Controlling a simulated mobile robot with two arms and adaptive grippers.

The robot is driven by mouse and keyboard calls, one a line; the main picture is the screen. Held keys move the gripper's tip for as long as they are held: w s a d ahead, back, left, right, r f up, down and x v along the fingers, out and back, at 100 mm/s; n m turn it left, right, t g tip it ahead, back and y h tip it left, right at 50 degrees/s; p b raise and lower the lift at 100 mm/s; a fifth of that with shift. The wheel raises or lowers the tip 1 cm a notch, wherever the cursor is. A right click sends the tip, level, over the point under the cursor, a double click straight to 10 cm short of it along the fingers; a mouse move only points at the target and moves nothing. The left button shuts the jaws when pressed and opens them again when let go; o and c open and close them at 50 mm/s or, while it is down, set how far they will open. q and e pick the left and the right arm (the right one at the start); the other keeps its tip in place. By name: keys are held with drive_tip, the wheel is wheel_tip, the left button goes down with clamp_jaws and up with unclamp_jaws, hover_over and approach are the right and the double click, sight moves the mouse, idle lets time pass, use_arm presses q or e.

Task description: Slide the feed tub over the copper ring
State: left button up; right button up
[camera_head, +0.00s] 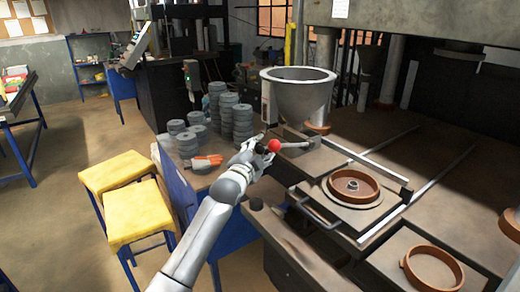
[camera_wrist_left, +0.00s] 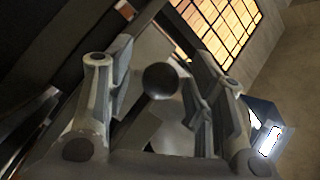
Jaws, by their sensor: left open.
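The feed tub (camera_head: 300,92) is a grey, wide-mouthed funnel standing at the back of the press bed. A lever (camera_head: 296,144) with a red ball knob (camera_head: 274,146) sticks out to the left of its base. The copper ring (camera_head: 354,184) lies on a round plate in front and to the right of the tub, with a small metal hub inside it. My left gripper (camera_head: 262,147) is open at the red knob. In the left wrist view the knob (camera_wrist_left: 160,80) looks dark and sits between the spread fingers. My right gripper is not in view.
A second copper ring (camera_head: 433,268) lies on a plate at the lower right. Stacks of grey discs (camera_head: 241,122) and an orange glove (camera_head: 207,161) are on the blue table left of my arm. Yellow-topped stools (camera_head: 140,212) stand at the left. Metal rails (camera_head: 415,195) cross the bed.

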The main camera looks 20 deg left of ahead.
use_arm(q)
drive_tip(key=shift+w, duration=0.15)
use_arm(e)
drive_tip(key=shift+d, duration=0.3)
use_arm(q)
drive_tip(key=shift+c, duration=0.5)
clamp_jaws()
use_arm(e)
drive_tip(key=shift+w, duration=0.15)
use_arm(q)
drive_tip(key=shift+d, duration=0.15)
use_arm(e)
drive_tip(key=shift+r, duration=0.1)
